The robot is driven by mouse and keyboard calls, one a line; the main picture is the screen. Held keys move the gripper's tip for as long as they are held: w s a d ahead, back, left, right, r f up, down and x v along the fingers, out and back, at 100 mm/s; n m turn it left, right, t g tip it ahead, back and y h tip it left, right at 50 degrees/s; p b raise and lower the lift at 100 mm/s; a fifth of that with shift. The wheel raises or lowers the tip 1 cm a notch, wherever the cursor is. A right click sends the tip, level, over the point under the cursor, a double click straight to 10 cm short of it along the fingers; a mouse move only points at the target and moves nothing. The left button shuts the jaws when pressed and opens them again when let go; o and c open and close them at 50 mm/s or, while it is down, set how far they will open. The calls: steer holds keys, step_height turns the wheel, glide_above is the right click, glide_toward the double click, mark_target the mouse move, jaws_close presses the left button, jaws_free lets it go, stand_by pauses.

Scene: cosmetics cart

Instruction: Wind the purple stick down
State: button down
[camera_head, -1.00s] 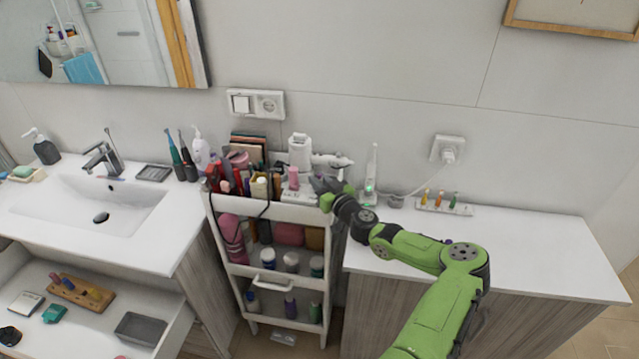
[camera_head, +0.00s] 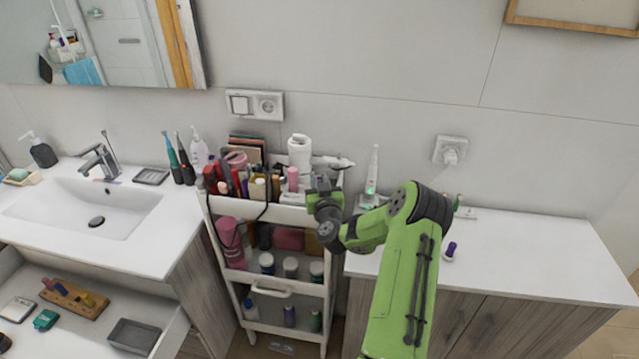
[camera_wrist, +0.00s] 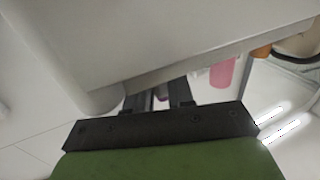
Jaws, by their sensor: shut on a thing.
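A small purple stick-like thing (camera_head: 450,251) is on the right counter, right of my arm, with a pale part at its foot. I cannot tell whether it is the purple stick itself or its cap. My gripper (camera_head: 322,184) is at the right end of the cart's top tray, well left of that purple thing. In the wrist view my gripper (camera_wrist: 160,92) is shut on a small pinkish thing, mostly hidden between the dark fingers. A large pale surface covers much of that view, and a pink cylinder (camera_wrist: 222,73) is right of the fingers.
The white cart (camera_head: 290,214) has a crowded top tray, with a pink bottle (camera_head: 293,179) close left of my gripper. A white toothbrush (camera_head: 373,170) stands behind my arm. The right counter (camera_head: 530,258) is largely clear. A drawer is open at lower left.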

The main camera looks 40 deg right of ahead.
steer(key=m+g+h+p, duration=0.1)
steer(key=p, duration=0.2)
steer(key=m+g+h+p, duration=0.1)
steer(key=h+p, duration=0.1)
steer(key=p, duration=0.1)
steer(key=shift+r+m+g, duration=0.3)
steer(key=shift+r, duration=0.05)
steer(key=m+g+h+p, duration=0.2)
steer(key=p, duration=0.2)
steer(key=shift+f+g+p, duration=0.15)
steer(key=shift+g+p, duration=0.25)
steer(key=m+g, duration=0.1)
steer(key=m+g+h, duration=0.1)
steer(key=g+h, duration=0.1)
steer(key=shift+f+m+g+p, duration=0.25)
steer(key=shift+m+g+p, duration=0.05)
steer(key=shift+m, duration=0.1)
steer(key=shift+m+g+h, duration=0.6)
steer(key=shift+m+g, duration=0.5)
steer(key=shift+g, duration=0.5)
steer(key=shift+m+g, duration=0.5)
steer(key=shift+g, duration=0.3)
stand_by(0.9)
steer(key=c, duration=1.1)
jaws_free()
